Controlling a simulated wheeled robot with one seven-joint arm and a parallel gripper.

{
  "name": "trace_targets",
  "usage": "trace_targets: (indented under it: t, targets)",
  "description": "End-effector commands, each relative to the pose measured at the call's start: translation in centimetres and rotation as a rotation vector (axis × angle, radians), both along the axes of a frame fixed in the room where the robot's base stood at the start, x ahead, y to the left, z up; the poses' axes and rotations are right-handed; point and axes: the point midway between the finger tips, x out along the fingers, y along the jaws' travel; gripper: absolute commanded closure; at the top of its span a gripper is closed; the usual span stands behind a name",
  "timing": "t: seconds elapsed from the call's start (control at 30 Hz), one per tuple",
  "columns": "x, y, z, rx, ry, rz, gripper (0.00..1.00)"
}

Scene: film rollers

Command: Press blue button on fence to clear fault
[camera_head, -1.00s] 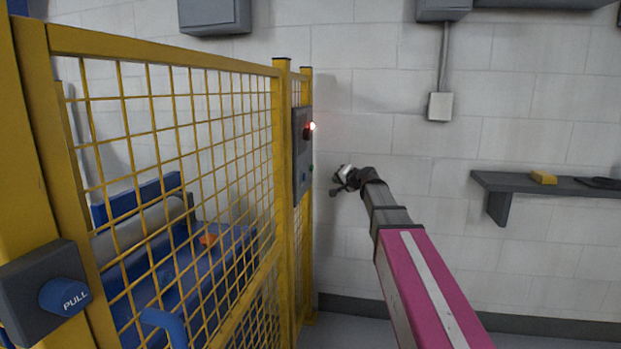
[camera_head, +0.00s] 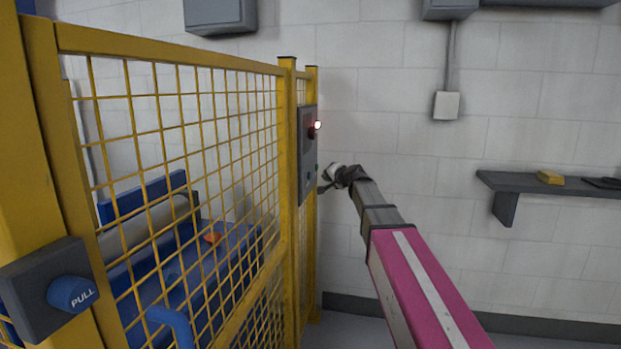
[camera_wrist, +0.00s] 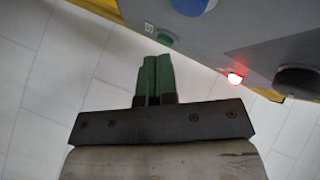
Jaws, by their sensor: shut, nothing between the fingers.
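A grey control panel (camera_head: 307,150) hangs on the yellow fence. Its blue button (camera_wrist: 192,5) is cut off by the top edge of the wrist view, and a small blue spot (camera_head: 310,175) shows low on the panel in the head view. A red light (camera_wrist: 235,78) glows, also in the head view (camera_head: 317,125). My gripper (camera_head: 322,188) is close to the panel's lower right edge.
The yellow mesh fence (camera_head: 185,150) stands left, with a blue PULL knob (camera_head: 73,292) on a grey box. Blue machinery with rollers (camera_head: 150,225) is behind it. A dark knob (camera_wrist: 297,82) is on the panel. A wall shelf (camera_head: 520,184) holds a yellow block (camera_head: 550,177).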

Motion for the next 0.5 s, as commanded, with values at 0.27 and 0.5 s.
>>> trace_targets:
  t: [0.27,0.5]
  targets:
    - [0.5,2.3,0.0,0.000,0.000,0.000,1.00]
    - [0.5,2.7,0.0,0.000,0.000,0.000,1.00]
